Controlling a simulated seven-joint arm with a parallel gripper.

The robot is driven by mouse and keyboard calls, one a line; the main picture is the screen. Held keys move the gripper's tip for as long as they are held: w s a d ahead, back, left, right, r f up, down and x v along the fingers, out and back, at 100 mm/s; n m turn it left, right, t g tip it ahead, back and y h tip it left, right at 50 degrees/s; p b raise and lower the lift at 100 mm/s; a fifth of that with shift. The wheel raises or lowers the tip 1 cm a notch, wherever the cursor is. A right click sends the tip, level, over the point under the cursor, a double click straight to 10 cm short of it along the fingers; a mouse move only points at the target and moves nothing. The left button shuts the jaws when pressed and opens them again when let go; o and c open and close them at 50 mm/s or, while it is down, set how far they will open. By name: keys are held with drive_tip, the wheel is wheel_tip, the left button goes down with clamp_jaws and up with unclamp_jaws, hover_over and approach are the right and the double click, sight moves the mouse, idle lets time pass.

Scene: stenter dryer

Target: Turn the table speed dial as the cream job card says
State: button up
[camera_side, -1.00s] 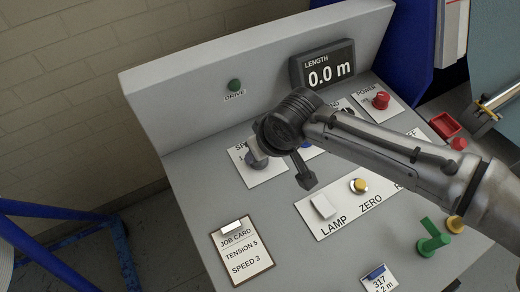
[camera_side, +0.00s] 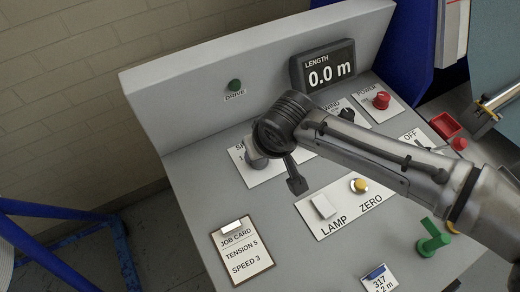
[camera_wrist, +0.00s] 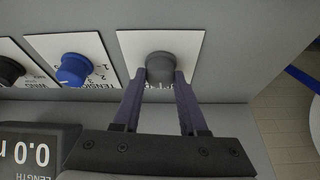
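The table speed dial is a grey round knob on a white plate (camera_side: 243,160), partly hidden by my gripper in the side view. In the wrist view the grey knob (camera_wrist: 160,66) stands between the two fingertips of my gripper (camera_wrist: 161,74). The fingers lie close along both its sides; I cannot tell whether they press on it. The job card (camera_side: 242,252), pale on a brown clipboard, reads TENSION 5 and SPEED 3.
A blue tension dial (camera_wrist: 75,70) sits beside the speed dial, with a black wind knob (camera_wrist: 10,70) beyond it. The length display (camera_side: 325,70) reads 0.0 m.

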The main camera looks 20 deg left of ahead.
sight(263, 163)
drive_tip(key=o, duration=0.4)
drive_tip(key=shift+o, duration=0.2)
drive_tip(key=shift+s+d+r, duration=0.1)
drive_tip(key=shift+r, duration=0.4)
wheel_tip(263, 163, up, 9)
drive_tip(key=shift+s+d, duration=0.3)
drive_tip(key=shift+f, duration=0.1)
